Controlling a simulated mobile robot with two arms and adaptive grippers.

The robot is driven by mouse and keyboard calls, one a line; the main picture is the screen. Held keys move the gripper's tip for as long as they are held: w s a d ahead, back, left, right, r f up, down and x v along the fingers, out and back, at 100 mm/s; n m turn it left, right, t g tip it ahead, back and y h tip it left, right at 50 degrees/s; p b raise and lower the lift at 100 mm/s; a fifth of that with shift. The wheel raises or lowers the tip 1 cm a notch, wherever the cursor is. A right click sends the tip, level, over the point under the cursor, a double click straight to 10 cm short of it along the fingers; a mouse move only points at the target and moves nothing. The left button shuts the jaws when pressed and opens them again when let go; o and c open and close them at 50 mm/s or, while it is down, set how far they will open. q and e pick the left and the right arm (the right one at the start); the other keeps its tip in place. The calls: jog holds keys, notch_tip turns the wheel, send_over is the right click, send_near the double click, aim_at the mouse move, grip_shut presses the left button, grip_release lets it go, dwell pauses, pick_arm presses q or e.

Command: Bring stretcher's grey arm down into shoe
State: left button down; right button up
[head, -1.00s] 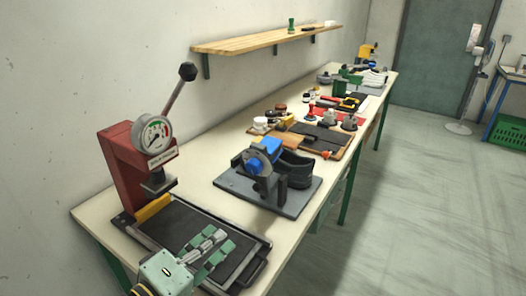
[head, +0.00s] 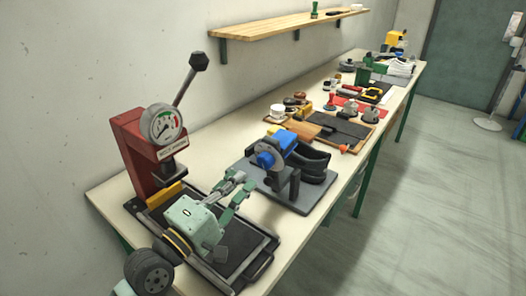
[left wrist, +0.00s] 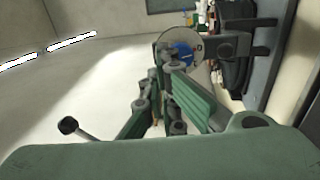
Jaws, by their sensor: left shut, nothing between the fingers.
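The shoe stretcher (head: 265,187) stands on a dark grey base plate mid-bench, with a blue cylinder (head: 266,160), a grey disc and dark grey uprights. A black shoe (head: 312,165) lies at its right side. My left gripper (head: 243,184) is near the stretcher's left side, above the tray, apparently not touching it. Its green fingers are shut and empty. In the left wrist view, the gripper (left wrist: 160,78) points at the disc with its blue hub (left wrist: 181,54); a dark grey bar (left wrist: 236,47) is to the right. I cannot tell which part is the grey arm.
A red press (head: 140,155) with a gauge and a raised black-knobbed lever (head: 190,80) stands left, beside a black tray (head: 262,262). Farther along the bench are a dark mat (head: 352,132) and several small tools. A wooden shelf (head: 290,32) is on the wall.

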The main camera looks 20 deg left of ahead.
aim_at(270, 148)
pick_arm(q)
jog(key=p+x, duration=0.2)
jog(key=x, duration=0.7)
jog(key=shift+w+d, duration=0.15)
jog(key=shift+w, duration=0.2)
